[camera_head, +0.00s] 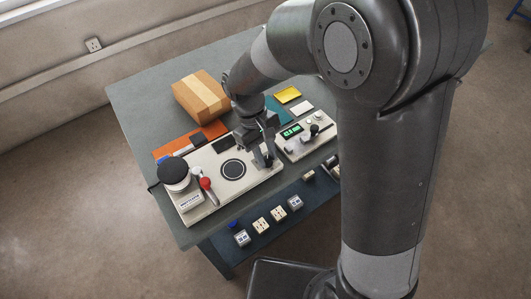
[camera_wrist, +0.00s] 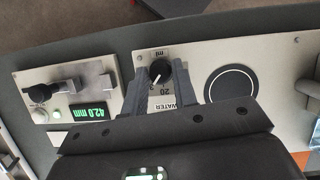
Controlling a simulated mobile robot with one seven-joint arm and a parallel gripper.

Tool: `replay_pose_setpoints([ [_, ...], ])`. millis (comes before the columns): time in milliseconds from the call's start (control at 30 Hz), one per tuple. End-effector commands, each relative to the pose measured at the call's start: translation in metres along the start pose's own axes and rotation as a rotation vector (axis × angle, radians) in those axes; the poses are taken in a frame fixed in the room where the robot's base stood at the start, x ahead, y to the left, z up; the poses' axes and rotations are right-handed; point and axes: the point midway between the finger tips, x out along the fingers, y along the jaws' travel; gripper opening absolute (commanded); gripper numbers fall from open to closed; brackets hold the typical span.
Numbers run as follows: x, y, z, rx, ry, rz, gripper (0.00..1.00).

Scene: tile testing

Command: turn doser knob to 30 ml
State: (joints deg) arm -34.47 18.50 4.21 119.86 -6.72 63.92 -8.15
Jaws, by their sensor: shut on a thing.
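The doser knob (camera_wrist: 161,73) is a round black knob with a pale pointer mark, on a beige panel (camera_wrist: 215,60) in the wrist view. A printed "20", "ml" and "WATER" show around it; the exact setting is too small to read surely. My gripper (camera_wrist: 160,69) has its two grey fingers closed on the knob's sides. In the head view my gripper (camera_head: 264,160) reaches down to the right end of the beige panel (camera_head: 212,199), and the knob is hidden behind the fingers.
A device with a green display (camera_head: 291,131) reading 42.0 mm stands right of the panel. A round black plate (camera_head: 233,169), a red-knobbed lever (camera_head: 206,184) and a black-lidded pot (camera_head: 173,171) are to the left. A cardboard box (camera_head: 200,97) lies behind. Several small blocks line the front shelf.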

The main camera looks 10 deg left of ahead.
Motion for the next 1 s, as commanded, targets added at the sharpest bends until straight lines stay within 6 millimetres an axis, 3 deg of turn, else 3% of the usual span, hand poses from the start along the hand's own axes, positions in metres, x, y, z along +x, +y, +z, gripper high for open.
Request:
replay_pose_setpoints([
  [700, -0.0001, 0.0006, -0.0002, 0.081, 0.001, -0.034, 0.03],
  [733, -0.0001, 0.0006, -0.0002, 0.081, 0.001, -0.034, 0.26],
  [1000, 0.0000, 0.0006, -0.0001, 0.080, 0.001, -0.033, 0.47],
])
